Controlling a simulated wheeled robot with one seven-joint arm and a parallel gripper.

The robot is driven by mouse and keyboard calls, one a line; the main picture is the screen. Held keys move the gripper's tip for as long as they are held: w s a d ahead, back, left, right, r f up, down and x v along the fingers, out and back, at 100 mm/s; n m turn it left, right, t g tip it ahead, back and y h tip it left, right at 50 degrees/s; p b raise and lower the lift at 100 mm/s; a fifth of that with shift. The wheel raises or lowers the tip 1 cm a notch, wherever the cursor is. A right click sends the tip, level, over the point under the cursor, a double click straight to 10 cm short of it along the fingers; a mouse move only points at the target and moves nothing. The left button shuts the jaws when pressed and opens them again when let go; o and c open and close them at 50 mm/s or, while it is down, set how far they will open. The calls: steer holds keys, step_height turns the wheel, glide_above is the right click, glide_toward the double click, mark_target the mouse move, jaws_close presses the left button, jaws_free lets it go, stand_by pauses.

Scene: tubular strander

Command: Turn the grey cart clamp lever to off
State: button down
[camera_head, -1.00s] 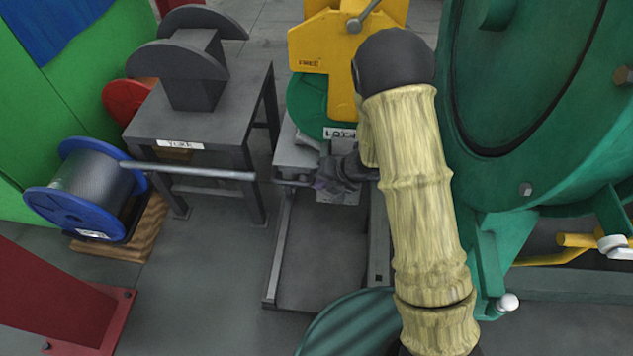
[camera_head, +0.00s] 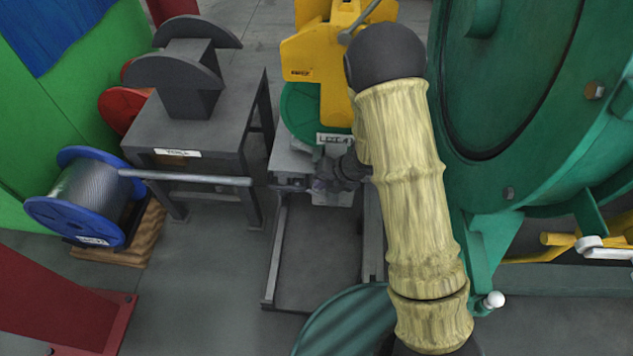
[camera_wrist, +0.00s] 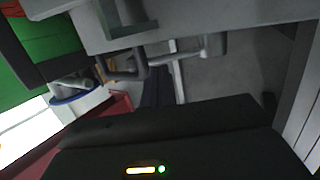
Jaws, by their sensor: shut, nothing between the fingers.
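The grey cart (camera_head: 290,165) stands in the middle of the head view, under a green reel and a yellow block. My gripper (camera_head: 322,182) is at the cart's front edge, small and dark against it. In the wrist view its black body fills the bottom, and I cannot make out the fingertips. It is shut and empty. A bent grey lever-like part (camera_wrist: 127,72) sits below a grey edge in the wrist view, ahead of my gripper. I cannot tell for certain that it is the clamp lever, or whether my gripper touches it. My arm hides the cart's right side.
A dark grey table (camera_head: 155,125) with a long grey bar (camera_head: 190,176) along its front stands left of the cart. A blue cable reel (camera_head: 75,207) is at far left. A large green machine (camera_head: 520,160) stands close on the right.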

steer(key=p+v, duration=0.5)
steer(key=v, duration=0.5)
steer(key=shift+s+d+r, duration=0.2)
steer(key=shift+s, duration=0.05)
